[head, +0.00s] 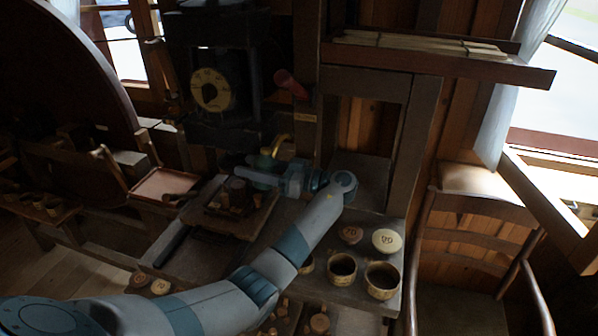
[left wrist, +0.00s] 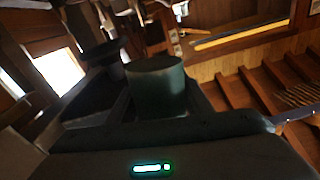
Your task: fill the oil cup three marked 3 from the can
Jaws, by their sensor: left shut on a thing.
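My left gripper (head: 265,177) is shut on a dark green can (head: 264,163). A curved brass-coloured part shows above the can in the head view. In the left wrist view the can (left wrist: 157,85) stands between the dark fingers. The gripper holds it just behind a dark wooden block (head: 237,190) on the bench, with small pieces around that block. I cannot tell whether the can is tilted. No mark 3 can be read, so I cannot tell which thing is oil cup three. My right gripper is not in view.
A dark machine with a yellow dial (head: 211,90) and red knob (head: 290,84) rises behind. A wooden chair (head: 470,240) stands at the right.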

